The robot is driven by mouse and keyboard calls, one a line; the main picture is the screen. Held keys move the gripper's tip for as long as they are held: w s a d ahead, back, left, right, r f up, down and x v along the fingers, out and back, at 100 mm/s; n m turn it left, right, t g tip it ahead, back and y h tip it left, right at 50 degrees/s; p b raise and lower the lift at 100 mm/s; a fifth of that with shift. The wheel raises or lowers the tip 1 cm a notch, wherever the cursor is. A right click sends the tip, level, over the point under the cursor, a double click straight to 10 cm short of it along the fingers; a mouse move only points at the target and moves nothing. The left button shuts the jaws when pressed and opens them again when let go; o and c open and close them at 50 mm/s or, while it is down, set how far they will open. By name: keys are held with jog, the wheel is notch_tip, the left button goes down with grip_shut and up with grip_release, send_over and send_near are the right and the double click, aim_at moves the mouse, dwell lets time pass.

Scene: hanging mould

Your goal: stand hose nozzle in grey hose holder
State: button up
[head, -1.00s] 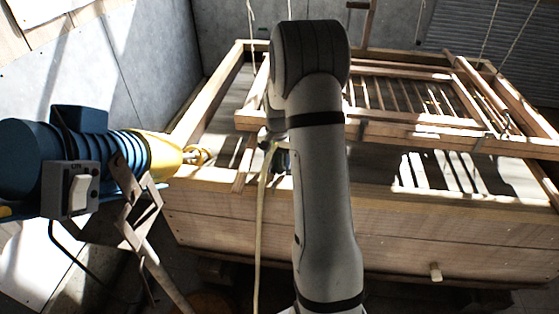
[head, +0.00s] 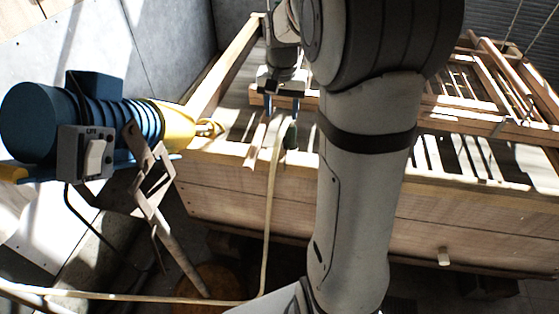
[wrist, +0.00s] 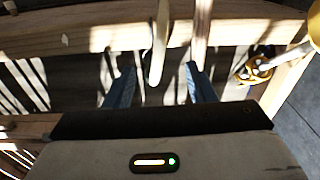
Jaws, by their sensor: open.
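The cream hose (head: 268,215) rises from the lower left and goes up over the front rim of the wooden vat. A small dark green piece (head: 291,136) shows beside the hose's upper end; it looks like the nozzle, but I cannot be sure. My gripper (head: 282,104) is open, pointing down just behind the hose's upper end. In the wrist view its blue fingers (wrist: 159,88) stand apart, with a pale strip (wrist: 158,45), perhaps the hose, reaching between them. I see no contact. I cannot make out a grey hose holder; my arm hides part of the vat.
The wooden vat (head: 240,192) carries a slatted frame at the right. A blue motor (head: 35,122) with a yellow front (head: 178,126) and a grey switch box (head: 86,153) stands at the left. A hinged metal bracket (head: 150,180) is in front of it.

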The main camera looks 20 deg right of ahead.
jog(key=s+a+n+t, duration=0.1)
jog(key=s+a+n, duration=0.2)
jog(key=s, duration=0.7)
jog(key=s+a+n+t, duration=0.1)
jog(key=s+a+n, duration=0.2)
jog(key=s+a, duration=0.3)
jog(key=s+r, duration=0.1)
jog(key=s, duration=0.3)
jog(key=shift+s+a, duration=0.3)
jog(key=shift+a, duration=0.05)
